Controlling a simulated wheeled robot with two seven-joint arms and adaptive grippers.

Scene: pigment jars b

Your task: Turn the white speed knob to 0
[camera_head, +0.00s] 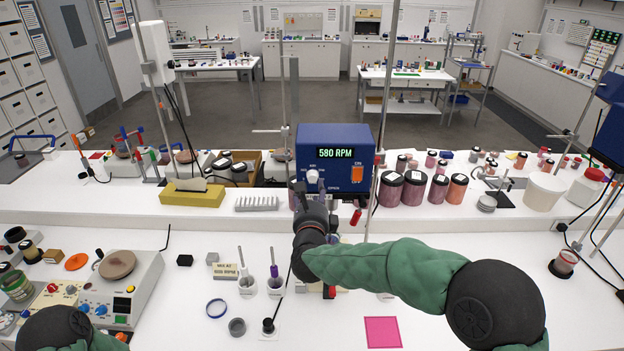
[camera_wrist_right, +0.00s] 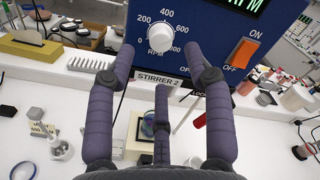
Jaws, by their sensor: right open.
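The white speed knob (camera_wrist_right: 160,39) sits on the blue stirrer box (camera_head: 335,150), beside a scale marked 0 to 800 RPM. Its pointer is too small to read. In the head view the knob (camera_head: 313,176) shows just above my right gripper (camera_head: 312,192). The green display (camera_head: 335,153) reads about 580 RPM. In the wrist view my right gripper (camera_wrist_right: 160,58) is open and empty, its fingers spread below and either side of the knob, with no clear contact. My left gripper is out of view.
An orange ON/OFF switch (camera_wrist_right: 240,54) is right of the knob. Dark-lidded jars (camera_head: 389,188) stand right of the box, and a white rack (camera_head: 257,203) stands left. A metal rod (camera_head: 376,170) rises just right of the box. A pink square (camera_head: 382,332) lies on the front bench.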

